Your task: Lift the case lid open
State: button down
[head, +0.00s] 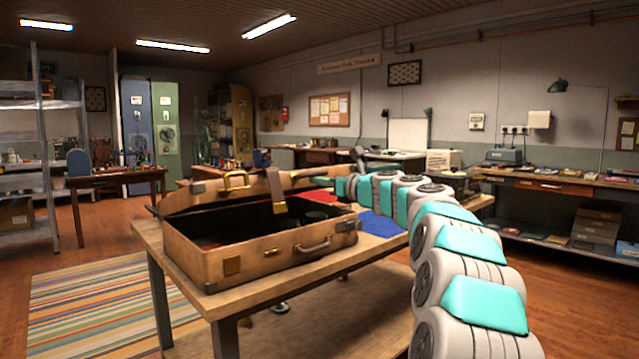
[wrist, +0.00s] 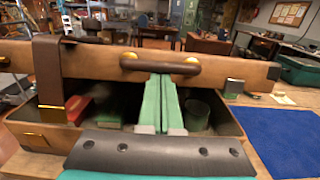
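The tan case (head: 235,255) stands on a wooden table in the head view. Its lid (head: 195,194) is raised part way, leaving a dark gap above the box. In the wrist view the lid's edge (wrist: 95,62) runs across the picture, with a brown handle (wrist: 160,66) at its middle and a dark strap (wrist: 47,75) at left. My gripper (wrist: 162,78) has its green fingers side by side with no clear gap, reaching over the open case to just below the handle. I cannot tell whether the tips touch the lid.
Inside the case are a red item (wrist: 80,108) and a green cylinder (wrist: 196,115). A blue mat (wrist: 282,138) lies on the table right of the case. A striped rug (head: 90,300) covers the floor at left. A workbench (head: 545,184) stands at right.

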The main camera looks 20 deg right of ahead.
jog(key=shift+r, duration=0.2)
jog(key=shift+w+a+r, duration=0.1)
jog(key=shift+w+r, duration=0.1)
jog(key=shift+r, duration=0.35)
jog(key=shift+w+r, duration=0.15)
jog(key=shift+r, duration=0.4)
jog(key=shift+w+a+r, duration=0.1)
jog(key=shift+w+r, duration=0.15)
jog(key=shift+r, duration=0.4)
jog(key=shift+w+a+r, duration=0.1)
jog(key=shift+w+r, duration=0.1)
jog(key=shift+r, duration=0.4)
jog(key=shift+w+r, duration=0.25)
jog(key=shift+r, duration=0.1)
jog(key=shift+w+a+r, duration=0.1)
jog(key=shift+w+r, duration=0.05)
jog(key=shift+r, duration=0.25)
jog(key=shift+w+a+r, duration=0.1)
jog(key=shift+w+r, duration=0.05)
jog(key=shift+r, duration=0.25)
jog(key=shift+f, duration=0.1)
